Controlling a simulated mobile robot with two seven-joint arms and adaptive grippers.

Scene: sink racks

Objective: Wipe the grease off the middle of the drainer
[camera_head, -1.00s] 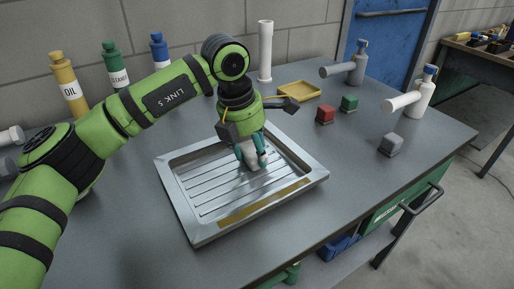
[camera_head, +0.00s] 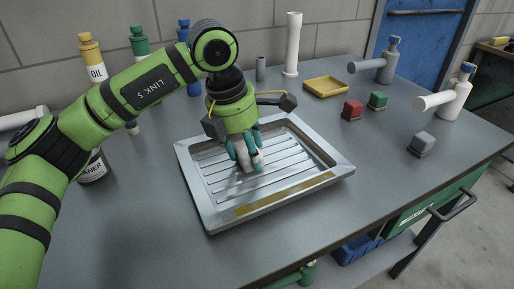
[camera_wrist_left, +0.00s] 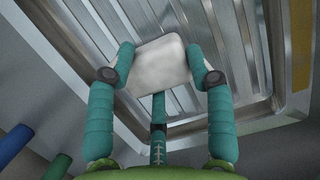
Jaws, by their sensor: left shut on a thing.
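The metal drainer (camera_head: 196,192) is a shallow ribbed tray lying on the grey bench in the middle of the head view. My left gripper (camera_head: 246,158) points down over its ribbed middle, left of centre. It is shut on a whitish block (camera_head: 250,167), which also shows between the teal fingers in the left wrist view (camera_wrist_left: 158,62). The block is low at the ribs; I cannot tell whether it touches them. A yellow-brown strip (camera_head: 285,193) runs along the drainer's front rim. I cannot make out grease on the ribs; the gripper and block hide part of them. My right gripper is out of view.
A white tube (camera_head: 292,45) and several labelled bottles stand at the back. The bench front is clear.

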